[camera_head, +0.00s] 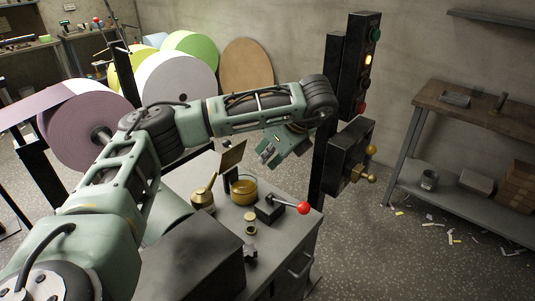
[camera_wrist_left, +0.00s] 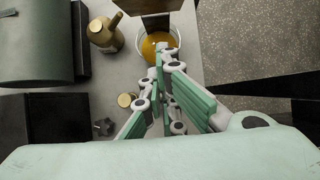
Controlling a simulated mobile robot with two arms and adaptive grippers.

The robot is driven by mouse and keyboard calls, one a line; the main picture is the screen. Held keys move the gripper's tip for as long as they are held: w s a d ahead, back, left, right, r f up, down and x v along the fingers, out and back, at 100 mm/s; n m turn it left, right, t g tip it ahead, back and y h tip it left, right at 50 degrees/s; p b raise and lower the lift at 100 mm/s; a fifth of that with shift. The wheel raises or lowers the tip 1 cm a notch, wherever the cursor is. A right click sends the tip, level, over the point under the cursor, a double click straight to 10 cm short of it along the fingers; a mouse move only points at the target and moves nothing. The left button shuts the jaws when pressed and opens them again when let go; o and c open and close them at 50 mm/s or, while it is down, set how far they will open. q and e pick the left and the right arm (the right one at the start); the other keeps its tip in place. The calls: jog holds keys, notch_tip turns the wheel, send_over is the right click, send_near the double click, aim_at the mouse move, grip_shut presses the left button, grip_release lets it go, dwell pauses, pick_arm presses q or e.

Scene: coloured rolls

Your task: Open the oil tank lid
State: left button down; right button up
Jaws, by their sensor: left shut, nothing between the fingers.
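A round brass-yellow pot (camera_head: 243,191) stands open on the grey cabinet top, with yellow inside; it also shows in the left wrist view (camera_wrist_left: 148,47). A tan plate (camera_head: 232,154) stands tilted above the pot; I cannot tell whether it is the oil tank lid. My left gripper (camera_head: 266,154) is shut and empty, in the air above and right of the pot. In the left wrist view its fingers (camera_wrist_left: 161,62) overlap the pot's near edge. My right gripper is not in view.
A brass oil can (camera_head: 203,198) stands left of the pot. A red-knobbed lever (camera_head: 303,208) is at its right, small brass pieces (camera_head: 250,229) in front. A dark post with a signal box (camera_head: 359,65) and brass-knobbed box (camera_head: 349,157) rises behind. Large coloured rolls (camera_head: 178,85) stand at the back.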

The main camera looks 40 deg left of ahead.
aim_at(228, 153)
pick_arm(q)
jog(key=a+f+p, duration=0.2)
jog(key=a+f, duration=0.1)
jog(key=a, duration=0.4)
jog(key=shift+w+f, duration=0.25)
jog(key=shift+f, duration=0.15)
jog(key=shift+a, duration=0.15)
